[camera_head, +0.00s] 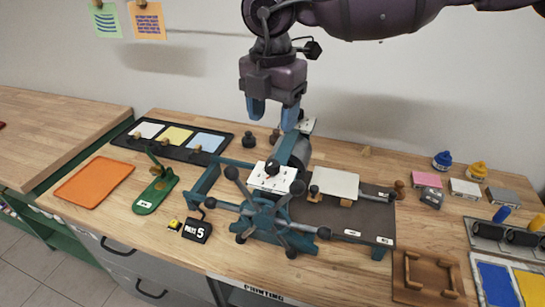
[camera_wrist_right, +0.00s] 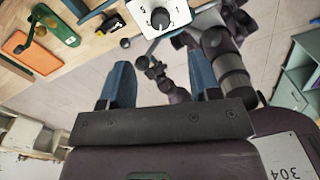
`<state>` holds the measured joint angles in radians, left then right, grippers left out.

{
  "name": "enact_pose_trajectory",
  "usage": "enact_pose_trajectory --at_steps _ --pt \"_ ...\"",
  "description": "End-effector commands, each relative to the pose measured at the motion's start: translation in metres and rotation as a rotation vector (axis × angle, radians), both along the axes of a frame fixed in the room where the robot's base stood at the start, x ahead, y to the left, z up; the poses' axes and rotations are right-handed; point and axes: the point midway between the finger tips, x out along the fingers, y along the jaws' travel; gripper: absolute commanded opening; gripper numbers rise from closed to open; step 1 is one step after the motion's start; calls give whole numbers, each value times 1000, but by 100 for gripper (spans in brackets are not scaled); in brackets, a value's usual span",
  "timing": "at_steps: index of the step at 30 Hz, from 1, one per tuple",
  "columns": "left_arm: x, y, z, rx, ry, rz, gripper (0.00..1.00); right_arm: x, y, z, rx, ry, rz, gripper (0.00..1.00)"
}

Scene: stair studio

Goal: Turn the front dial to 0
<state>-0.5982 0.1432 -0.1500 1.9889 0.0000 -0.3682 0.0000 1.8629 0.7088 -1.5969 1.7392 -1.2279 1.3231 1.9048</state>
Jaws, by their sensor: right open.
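The press (camera_head: 262,215) stands mid-table, with a spoked wheel on its front. A small white panel on top of it carries a dark round dial (camera_head: 271,168). In the right wrist view this dial (camera_wrist_right: 160,18) sits at the top, with printed numbers around it, a 5 to its left; its exact setting is too small to read. My right gripper (camera_head: 273,113) hangs above and behind the dial, fingers pointing down. My left gripper is not in view.
A second white panel (camera_head: 306,126) stands at the press's rear. Ball-tipped wheel spokes (camera_head: 232,174) rise close around the front dial. A black PASS 5 block (camera_head: 198,231), a green stand (camera_head: 155,194) and an orange tray (camera_head: 95,182) lie left; ink bottles (camera_head: 442,160) stand right.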

Motion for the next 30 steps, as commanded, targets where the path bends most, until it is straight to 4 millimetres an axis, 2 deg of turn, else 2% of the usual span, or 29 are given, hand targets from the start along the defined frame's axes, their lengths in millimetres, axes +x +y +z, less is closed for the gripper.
enact_pose_trajectory --at_steps 5,18,24,30 --pt "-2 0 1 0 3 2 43 0 0 -17 -3 3 -1 57" --pt "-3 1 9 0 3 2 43 -1 0 -87 0 4 1 57" --pt "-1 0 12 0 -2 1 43 0 0 -103 2 3 -1 57" --pt "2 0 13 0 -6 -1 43 0 0 -107 2 3 0 57"
